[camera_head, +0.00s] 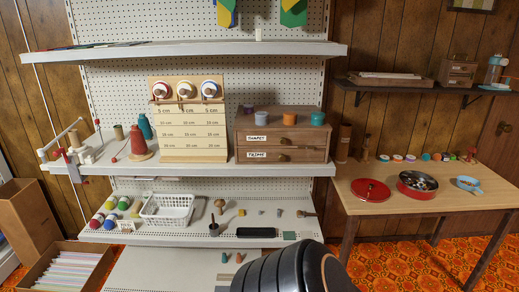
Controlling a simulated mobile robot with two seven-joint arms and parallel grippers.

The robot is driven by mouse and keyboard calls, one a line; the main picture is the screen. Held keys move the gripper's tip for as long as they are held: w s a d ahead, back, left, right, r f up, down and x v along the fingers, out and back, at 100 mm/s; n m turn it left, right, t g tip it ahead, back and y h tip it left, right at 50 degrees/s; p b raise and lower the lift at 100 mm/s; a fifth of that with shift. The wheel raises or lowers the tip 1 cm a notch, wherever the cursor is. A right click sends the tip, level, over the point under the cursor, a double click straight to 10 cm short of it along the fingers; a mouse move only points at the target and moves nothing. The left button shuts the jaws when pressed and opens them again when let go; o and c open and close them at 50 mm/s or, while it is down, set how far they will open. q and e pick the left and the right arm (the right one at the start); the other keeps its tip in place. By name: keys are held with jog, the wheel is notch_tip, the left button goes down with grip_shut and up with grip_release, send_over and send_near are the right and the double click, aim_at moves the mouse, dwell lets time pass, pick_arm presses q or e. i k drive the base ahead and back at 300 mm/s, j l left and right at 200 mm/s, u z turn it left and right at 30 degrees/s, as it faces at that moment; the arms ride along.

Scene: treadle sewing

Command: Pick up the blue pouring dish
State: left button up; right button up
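A small blue dish (469,184) sits near the right end of the wooden table on the right. It has a short projection on its lower right side and appears to hold small brownish items, too small to make out. It stands apart from the round red tin (417,184) to its left. A black rounded part of my own arm shows at the bottom centre, well left of and below the dish. Neither of my grippers shows in this view.
A red lid (371,191) lies left of the tin on the wooden table (400,208). Several small coloured spools line its back edge. A dark wall shelf (430,84) hangs above. The table's front edge is mostly clear. A white shelving unit (200,170) stands to the left.

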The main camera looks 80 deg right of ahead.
aim_at(477, 183)
jog(key=z, duration=4.1)
